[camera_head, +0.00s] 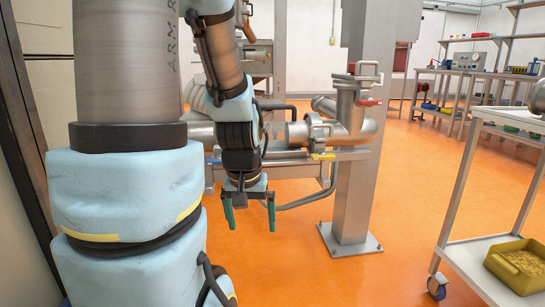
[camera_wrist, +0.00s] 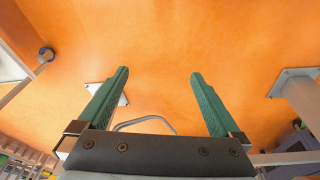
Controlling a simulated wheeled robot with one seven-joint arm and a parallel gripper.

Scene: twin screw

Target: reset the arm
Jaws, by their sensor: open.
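My gripper (camera_head: 250,226) hangs below the wrist in the head view, with its two green fingers pointing down, apart and with nothing between them. The wrist view shows the same gripper (camera_wrist: 160,82) open and empty over the orange floor (camera_wrist: 160,35). My arm bends down in front of the steel pipework (camera_head: 290,133) and hides part of it. In the picture the fingers are clear of the pipes and of the floor.
A steel post (camera_head: 352,190) with a floor plate stands right of my gripper. A wheeled cart (camera_head: 470,262) with a yellow bin (camera_head: 518,262) is at the right. Workbenches (camera_head: 465,72) stand at the back right. The orange floor between post and cart is clear.

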